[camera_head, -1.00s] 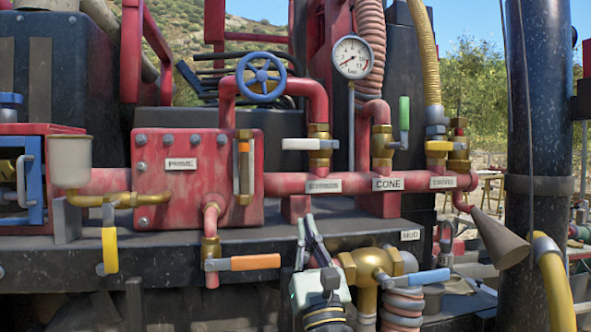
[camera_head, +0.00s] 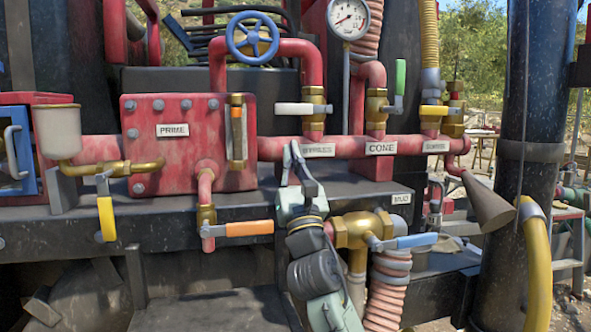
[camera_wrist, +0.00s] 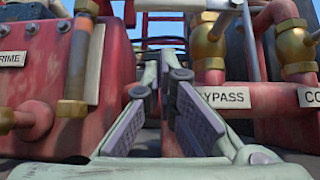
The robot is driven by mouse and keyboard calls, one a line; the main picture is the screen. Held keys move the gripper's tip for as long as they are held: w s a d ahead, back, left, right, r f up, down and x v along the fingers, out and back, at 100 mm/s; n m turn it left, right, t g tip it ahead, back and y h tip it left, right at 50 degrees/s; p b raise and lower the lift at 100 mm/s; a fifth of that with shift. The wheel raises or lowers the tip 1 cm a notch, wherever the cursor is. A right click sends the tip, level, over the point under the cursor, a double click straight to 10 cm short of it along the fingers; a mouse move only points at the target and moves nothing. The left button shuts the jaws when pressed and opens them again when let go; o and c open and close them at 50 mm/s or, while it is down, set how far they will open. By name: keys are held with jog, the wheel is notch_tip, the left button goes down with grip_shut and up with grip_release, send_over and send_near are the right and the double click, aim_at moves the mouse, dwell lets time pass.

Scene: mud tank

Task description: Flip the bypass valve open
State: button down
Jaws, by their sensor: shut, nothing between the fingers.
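The BYPASS label (camera_head: 318,150) sits on the red pipe; the wrist view shows it large (camera_wrist: 224,97). Above it stands a brass valve body (camera_head: 313,122) with a white lever (camera_head: 288,109) lying level and pointing left. In the wrist view the brass body (camera_wrist: 208,48) is right of my fingers, with part of the white lever (camera_wrist: 222,6) at the top edge. My gripper (camera_head: 293,152) is shut and empty, pointing up just left of the label and below the lever. It appears apart from the lever. Its fingers fill the lower middle of the wrist view (camera_wrist: 166,75).
Other levers stand nearby: orange (camera_head: 249,229), blue (camera_head: 416,240), yellow (camera_head: 106,218), green (camera_head: 400,77) and a yellow one by the right-hand pipe (camera_head: 434,110). The red PRIME box (camera_head: 170,165) is left of my gripper. A blue handwheel (camera_head: 252,35) is above.

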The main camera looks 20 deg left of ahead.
aim_at(305, 109)
jog(key=shift+w+a+r+p, duration=0.15)
jog(key=shift+r+p, duration=0.25)
jog(key=shift+r, duration=0.75)
jog(key=shift+w+r+p, duration=0.1)
jog(key=shift+r+p, duration=0.3)
jog(key=shift+r, duration=0.75)
